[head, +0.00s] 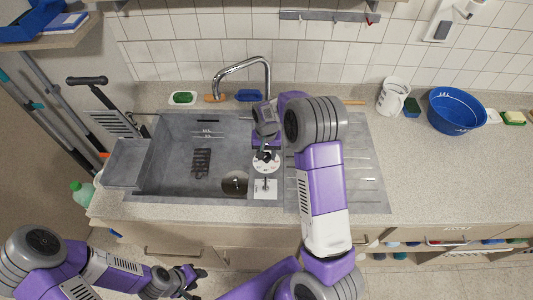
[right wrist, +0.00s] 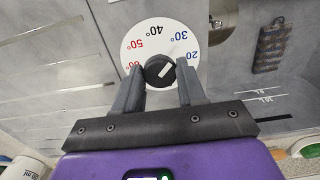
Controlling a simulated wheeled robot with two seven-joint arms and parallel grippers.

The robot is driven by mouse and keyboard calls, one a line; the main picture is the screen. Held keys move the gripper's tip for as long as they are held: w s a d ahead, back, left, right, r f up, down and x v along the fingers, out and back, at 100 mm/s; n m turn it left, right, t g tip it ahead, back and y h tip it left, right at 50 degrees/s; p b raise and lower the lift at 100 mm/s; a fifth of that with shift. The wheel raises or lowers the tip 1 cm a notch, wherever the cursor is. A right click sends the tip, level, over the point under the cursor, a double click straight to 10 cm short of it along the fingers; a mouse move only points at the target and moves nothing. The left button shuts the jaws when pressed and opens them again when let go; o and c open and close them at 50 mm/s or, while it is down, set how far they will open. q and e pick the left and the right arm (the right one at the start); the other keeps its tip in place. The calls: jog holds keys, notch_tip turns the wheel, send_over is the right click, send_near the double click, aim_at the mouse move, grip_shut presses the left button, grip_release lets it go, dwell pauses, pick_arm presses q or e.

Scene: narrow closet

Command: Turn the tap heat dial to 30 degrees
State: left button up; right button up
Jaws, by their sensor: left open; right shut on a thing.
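The tap heat dial (right wrist: 137,47) is a white disc with red and blue degree numbers. Its black knob (right wrist: 158,70) has a white mark that points about between 20 and 30. In the head view the dial (head: 266,168) sits at the right side of the sink basin, partly hidden by my right gripper. My right gripper (right wrist: 160,84) is shut on the knob, one finger on each side; it also shows in the head view (head: 265,153). My left gripper (head: 193,279) is open and empty, in front of the counter at the bottom left.
The grey sink (head: 165,185) with a curved tap (head: 243,68) lies left of the dial. A ribbed drainboard (head: 367,180) is on the right. A white jug (head: 393,95) and blue tub (head: 456,111) stand further right. Brushes and a sponge line the back edge.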

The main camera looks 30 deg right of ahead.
aim_at(266, 156)
jog(key=shift+w, duration=0.1)
jog(key=o, duration=1.1)
jog(key=shift+c, duration=0.2)
jog(key=shift+r, duration=0.15)
notch_tip(266, 156, up, 7)
jog(key=shift+r+p, duration=0.2)
jog(key=shift+p, duration=0.1)
